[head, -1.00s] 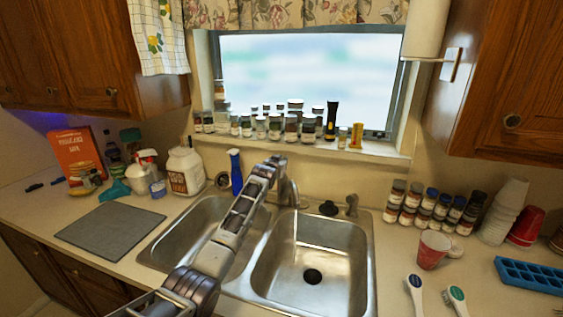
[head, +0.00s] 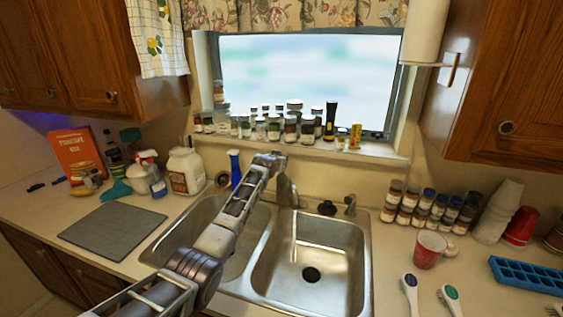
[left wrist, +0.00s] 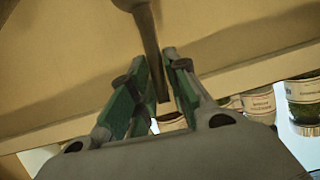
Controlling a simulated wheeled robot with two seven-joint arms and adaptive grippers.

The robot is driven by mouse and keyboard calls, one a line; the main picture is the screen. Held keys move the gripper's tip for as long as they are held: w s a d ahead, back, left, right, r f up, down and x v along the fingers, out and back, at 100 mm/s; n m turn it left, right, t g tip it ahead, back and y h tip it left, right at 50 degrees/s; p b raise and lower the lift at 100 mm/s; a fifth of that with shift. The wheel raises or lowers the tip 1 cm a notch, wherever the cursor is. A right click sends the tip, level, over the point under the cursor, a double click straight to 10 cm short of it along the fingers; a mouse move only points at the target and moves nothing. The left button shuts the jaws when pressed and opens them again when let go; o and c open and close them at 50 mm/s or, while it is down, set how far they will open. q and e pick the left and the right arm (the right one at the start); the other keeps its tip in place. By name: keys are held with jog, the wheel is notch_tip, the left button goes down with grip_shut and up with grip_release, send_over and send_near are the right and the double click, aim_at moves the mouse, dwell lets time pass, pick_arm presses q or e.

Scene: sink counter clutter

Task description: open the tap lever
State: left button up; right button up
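The metal tap (head: 287,193) stands behind the double sink, partly covered by my left arm in the head view. Its lever (left wrist: 150,45) shows in the left wrist view as a dark, slim bar coming down from the top. My left gripper (head: 272,160) is at the top of the tap in the head view. In the left wrist view its green-padded fingers (left wrist: 156,68) are apart, one on each side of the lever, with the lever's end between them. I cannot tell whether either pad touches it. My right gripper is not in view.
The sill (head: 300,147) behind the tap holds several spice jars. A blue spray bottle (head: 235,168) stands just left of my left gripper. More spice jars (head: 425,205) and a red cup (head: 430,248) are right of the sink. The right basin (head: 312,250) is empty.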

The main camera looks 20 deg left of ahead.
pick_arm(q)
jog(key=shift+o, duration=1.3)
jog(key=shift+s, duration=0.15)
jog(key=v, duration=1.1)
jog(key=shift+s, duration=0.3)
jog(key=shift+r, duration=0.15)
dwell(0.4)
